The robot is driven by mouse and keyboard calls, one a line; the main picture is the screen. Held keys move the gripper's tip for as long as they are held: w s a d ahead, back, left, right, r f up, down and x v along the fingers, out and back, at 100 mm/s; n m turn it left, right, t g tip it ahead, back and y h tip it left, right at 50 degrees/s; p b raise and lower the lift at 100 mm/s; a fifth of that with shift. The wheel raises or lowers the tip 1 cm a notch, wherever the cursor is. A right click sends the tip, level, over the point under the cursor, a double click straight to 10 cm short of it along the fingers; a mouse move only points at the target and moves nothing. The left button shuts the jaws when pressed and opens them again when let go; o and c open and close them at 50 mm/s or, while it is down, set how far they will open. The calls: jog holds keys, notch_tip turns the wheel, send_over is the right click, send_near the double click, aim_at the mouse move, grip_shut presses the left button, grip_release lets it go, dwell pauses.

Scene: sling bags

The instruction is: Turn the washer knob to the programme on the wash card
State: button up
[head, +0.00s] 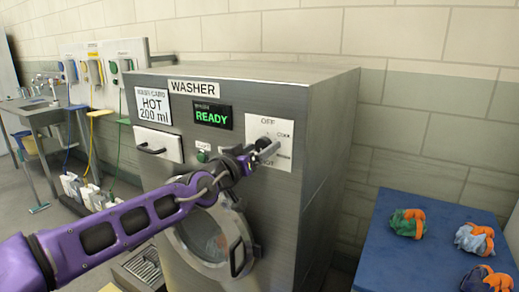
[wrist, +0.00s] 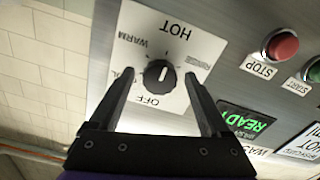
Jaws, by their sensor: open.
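The washer (head: 325,150) has a wash card (head: 154,106) at its upper left that reads HOT, 200 ml. Its black knob (wrist: 159,74) sits on a white dial plate (wrist: 150,112), marked OFF, WARM and HOT among others. The wrist view shows the dial roughly upside down. A short pale mark shows on the knob, but I cannot tell surely which label it points to. My gripper (wrist: 158,80) is open, its fingers to either side of the knob in the wrist view, with no clear contact. In the head view my gripper (head: 262,150) partly covers the dial plate (head: 268,128).
The display (head: 211,117) reads READY. A red STOP button (wrist: 283,45) and a green START button (wrist: 314,70) sit beside the dial. The drawer (head: 158,144) and round door (head: 205,240) look closed. A blue table (head: 385,255) with several cloth bundles stands at the right.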

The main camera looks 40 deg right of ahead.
jog(key=p+v, duration=0.1)
jog(key=v, duration=1.6)
jog(key=shift+s+a, duration=0.2)
